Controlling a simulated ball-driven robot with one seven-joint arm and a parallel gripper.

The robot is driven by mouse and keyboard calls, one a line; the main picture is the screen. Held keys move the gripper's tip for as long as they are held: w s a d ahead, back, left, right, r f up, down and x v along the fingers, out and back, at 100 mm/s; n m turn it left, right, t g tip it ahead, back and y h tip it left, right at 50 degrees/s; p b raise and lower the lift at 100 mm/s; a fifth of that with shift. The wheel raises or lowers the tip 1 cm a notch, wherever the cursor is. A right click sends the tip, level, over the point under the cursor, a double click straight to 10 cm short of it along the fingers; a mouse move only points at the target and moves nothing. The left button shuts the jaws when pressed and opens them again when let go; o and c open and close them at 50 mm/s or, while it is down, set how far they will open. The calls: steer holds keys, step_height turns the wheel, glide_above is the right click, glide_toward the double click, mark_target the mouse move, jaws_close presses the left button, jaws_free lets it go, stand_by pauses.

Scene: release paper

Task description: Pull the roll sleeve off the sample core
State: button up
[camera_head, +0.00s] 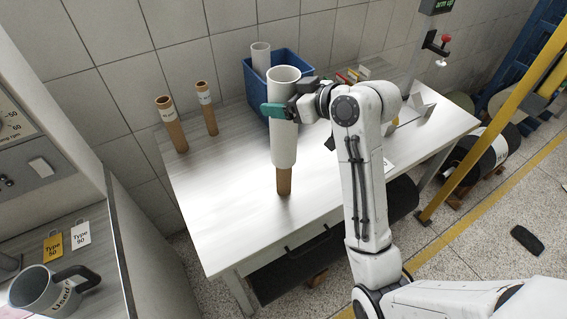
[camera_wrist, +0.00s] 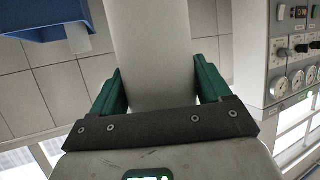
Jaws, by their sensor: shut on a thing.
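The white roll sleeve (camera_head: 284,140) is a wide tube standing upright over the brown sample core (camera_head: 284,183). Only the lower end of the core shows below the sleeve, resting on the white table; its upper part is hidden inside. My gripper (camera_head: 276,110) comes from the right and is shut on the sleeve in its upper half. In the wrist view the sleeve (camera_wrist: 157,45) passes between the two green fingers of my gripper (camera_wrist: 158,88).
A blue bin (camera_head: 255,82) holding a white tube (camera_head: 261,57) is behind the sleeve. The table (camera_head: 225,210) is clear at the front left. A grey mug (camera_head: 45,290) sits at lower left.

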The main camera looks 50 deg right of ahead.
mark_target(272, 75)
steer(key=shift+r, duration=3.25)
step_height(272, 75, up, 7)
steer(key=shift+r, duration=1.85)
